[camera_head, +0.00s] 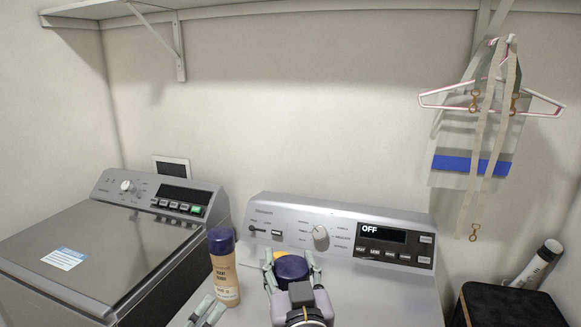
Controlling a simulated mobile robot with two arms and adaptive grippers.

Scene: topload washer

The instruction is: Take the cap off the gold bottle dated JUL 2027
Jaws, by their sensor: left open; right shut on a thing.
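A gold bottle (225,279) with a dark blue cap (221,240) stands upright at the left of the right-hand machine's top. Its printed label is too small to read a date. My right gripper (291,268) is shut on a second dark-blue-capped bottle (280,254) in front of the control panel. Its dark blue cap (291,270) faces me, and only a little gold shows behind it; its label is hidden. I cannot tell whether it touches the machine. My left gripper (208,304) is open and empty at the bottom, just in front of the standing bottle.
The right-hand machine (385,295) has free top surface to the right of my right gripper. Its panel display reads OFF. Another machine (90,255) with a closed lid stands at the left. A black box (510,305) and a white-topped cylinder (540,261) are at the right.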

